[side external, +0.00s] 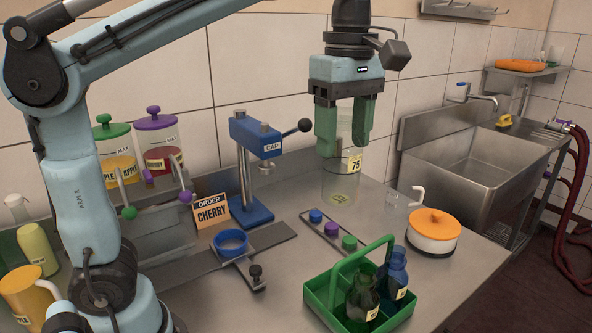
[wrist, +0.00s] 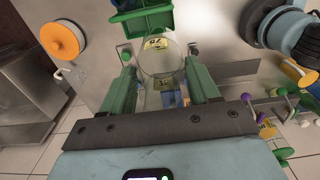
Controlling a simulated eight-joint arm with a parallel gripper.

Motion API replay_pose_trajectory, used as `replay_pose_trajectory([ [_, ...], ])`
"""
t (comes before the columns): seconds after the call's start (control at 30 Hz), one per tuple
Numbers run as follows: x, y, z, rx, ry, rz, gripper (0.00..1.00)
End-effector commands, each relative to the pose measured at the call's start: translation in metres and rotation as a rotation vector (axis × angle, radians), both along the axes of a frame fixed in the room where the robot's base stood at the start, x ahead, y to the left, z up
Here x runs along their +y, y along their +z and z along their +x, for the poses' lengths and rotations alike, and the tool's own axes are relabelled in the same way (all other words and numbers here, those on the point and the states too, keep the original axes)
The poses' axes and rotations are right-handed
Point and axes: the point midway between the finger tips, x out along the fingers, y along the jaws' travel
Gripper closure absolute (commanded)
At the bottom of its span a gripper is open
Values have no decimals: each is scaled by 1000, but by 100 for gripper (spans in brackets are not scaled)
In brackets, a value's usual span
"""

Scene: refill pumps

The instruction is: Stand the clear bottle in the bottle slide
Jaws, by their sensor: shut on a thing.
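The clear bottle (side external: 343,182) is a wide see-through cylinder with a yellow label marked 75. My gripper (side external: 344,142), with green fingers, is shut on its upper part and holds it upright, right of the capper. I cannot tell whether its base touches the counter. In the wrist view the bottle (wrist: 161,62) sits between the two fingers of my gripper (wrist: 162,84). The bottle slide (side external: 190,268) is a grey rail with a blue ring (side external: 232,242) and a dark knob, left of the bottle. The ring looks empty.
A blue capper (side external: 250,170) stands behind the slide, beside the CHERRY order card (side external: 211,211). A strip of coloured caps (side external: 333,230), a green carrier (side external: 322,294) with dark bottles and an orange-lidded pot (side external: 432,232) stand in front and right. Pump jars are behind left.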

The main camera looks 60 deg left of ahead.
Motion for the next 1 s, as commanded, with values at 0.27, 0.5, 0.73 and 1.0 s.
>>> replay_pose_trajectory([
  [0.27,0,25,0,0,0,0,93],
  [0.5,5,52,0,0,14,0,93],
  [0.73,59,51,-2,0,165,0,93],
  [1.0,144,51,-25,0,418,0,93],
])
